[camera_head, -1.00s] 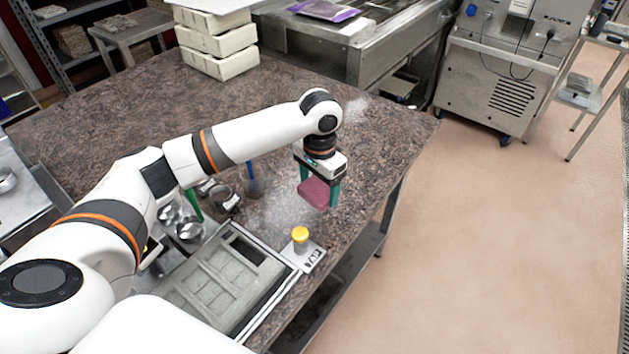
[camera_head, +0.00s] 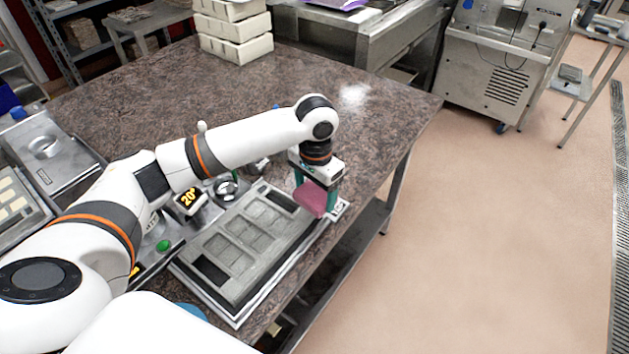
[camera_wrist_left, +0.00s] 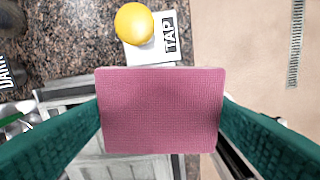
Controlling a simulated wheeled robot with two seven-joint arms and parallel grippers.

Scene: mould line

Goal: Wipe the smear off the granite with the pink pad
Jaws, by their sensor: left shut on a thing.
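My left gripper (camera_head: 315,195) is shut on the pink pad (camera_head: 312,199), a flat textured rectangle. The pad fills the middle of the left wrist view (camera_wrist_left: 160,110) between the green fingers. It hangs by the mould's far right corner and the TAP plate, near the granite's edge; I cannot tell whether it touches anything. The speckled brown granite (camera_head: 150,75) spreads behind the arm. A pale patch (camera_head: 354,94) shows near its far right side; I cannot tell whether it is smear or glare. Granite behind my arm is hidden. My right gripper is not in view.
The grey mould (camera_head: 245,250) lies in front of the gripper. The TAP plate (camera_wrist_left: 170,38) and its yellow knob (camera_wrist_left: 134,24) are close to the pad. White blocks (camera_head: 235,45) are stacked at the back.

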